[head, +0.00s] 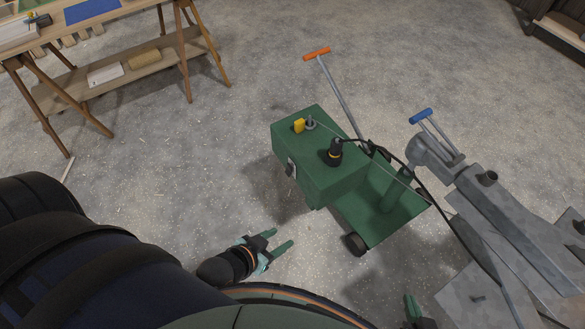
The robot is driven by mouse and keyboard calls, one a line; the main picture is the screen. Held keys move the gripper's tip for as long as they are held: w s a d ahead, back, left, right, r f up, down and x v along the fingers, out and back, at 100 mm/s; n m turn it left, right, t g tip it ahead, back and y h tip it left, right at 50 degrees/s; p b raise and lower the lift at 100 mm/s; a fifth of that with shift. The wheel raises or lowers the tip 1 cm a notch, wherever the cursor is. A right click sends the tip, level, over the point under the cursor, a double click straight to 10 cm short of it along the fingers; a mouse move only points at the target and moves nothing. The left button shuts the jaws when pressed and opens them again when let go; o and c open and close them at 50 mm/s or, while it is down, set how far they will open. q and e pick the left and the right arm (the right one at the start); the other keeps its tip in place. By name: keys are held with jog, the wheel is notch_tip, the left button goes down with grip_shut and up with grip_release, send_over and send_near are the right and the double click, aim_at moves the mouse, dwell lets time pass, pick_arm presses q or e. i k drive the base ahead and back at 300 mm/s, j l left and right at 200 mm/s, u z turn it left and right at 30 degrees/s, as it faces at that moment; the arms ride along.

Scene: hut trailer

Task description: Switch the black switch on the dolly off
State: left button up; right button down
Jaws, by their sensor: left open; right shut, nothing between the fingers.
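The green dolly (340,188) stands on the floor at centre right, with a box-shaped body and a low open bed. On the box's left side is a small light plate with a dark part, which looks like the black switch (291,168); its on or off position is too small to tell. My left gripper (281,238) is open and empty, below and in front of the switch side, apart from the dolly. My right gripper (409,298) is shut and empty at the bottom edge, below the dolly's bed; most of it is cut off.
An orange-tipped handle (317,54) rises behind. A grey metal machine (500,205) is at right, a wooden trestle table (150,62) at upper left. Floor left of the dolly is clear.

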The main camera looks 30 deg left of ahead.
aim_at(288, 171)
jog(key=u, duration=0.9)
